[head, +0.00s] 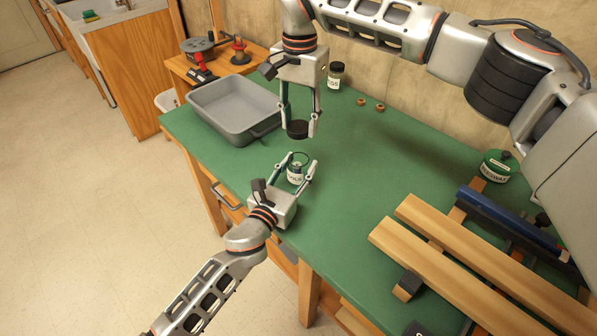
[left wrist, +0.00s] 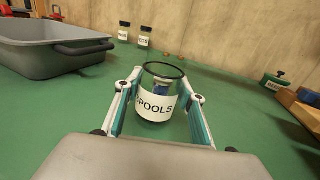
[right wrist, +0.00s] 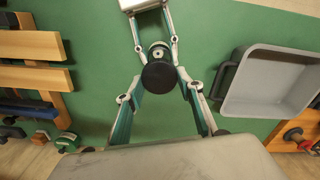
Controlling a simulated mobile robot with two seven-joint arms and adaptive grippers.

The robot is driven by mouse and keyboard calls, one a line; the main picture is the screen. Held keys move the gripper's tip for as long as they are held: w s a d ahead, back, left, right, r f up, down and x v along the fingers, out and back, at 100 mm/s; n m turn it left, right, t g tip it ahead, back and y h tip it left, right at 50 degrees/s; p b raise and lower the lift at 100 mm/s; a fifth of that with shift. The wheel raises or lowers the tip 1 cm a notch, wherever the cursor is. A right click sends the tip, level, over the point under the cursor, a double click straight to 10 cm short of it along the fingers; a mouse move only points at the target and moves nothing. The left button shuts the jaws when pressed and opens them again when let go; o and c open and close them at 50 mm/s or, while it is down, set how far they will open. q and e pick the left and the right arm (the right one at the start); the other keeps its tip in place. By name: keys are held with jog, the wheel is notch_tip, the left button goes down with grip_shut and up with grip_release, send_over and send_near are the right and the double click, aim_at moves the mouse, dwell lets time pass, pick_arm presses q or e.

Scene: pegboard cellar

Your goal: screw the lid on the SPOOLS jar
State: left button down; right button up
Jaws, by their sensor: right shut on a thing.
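The SPOOLS jar (head: 295,174) is a clear glass jar with a white label, standing upright and uncovered on the green bench. In the left wrist view the jar (left wrist: 157,104) shows its label and dark-rimmed open mouth. My left gripper (head: 298,164) is open, with one finger on each side of the jar and small gaps between. My right gripper (head: 299,126) points down and is shut on the black lid (head: 297,130), holding it above the jar, apart from it. In the right wrist view the lid (right wrist: 159,76) partly covers the jar.
A grey tub (head: 234,108) stands left of the jar. A labelled jar with a dark lid (head: 336,76) and two small brown pieces (head: 370,104) are at the back. Wooden boards (head: 455,277), a blue clamp (head: 515,225) and a green tin (head: 497,167) lie to the right.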

aim_at(299, 138)
jog(key=shift+f, duration=2.5)
jog(key=shift+f, duration=0.1)
jog(key=shift+f, duration=0.8)
jog(key=shift+f, duration=0.6)
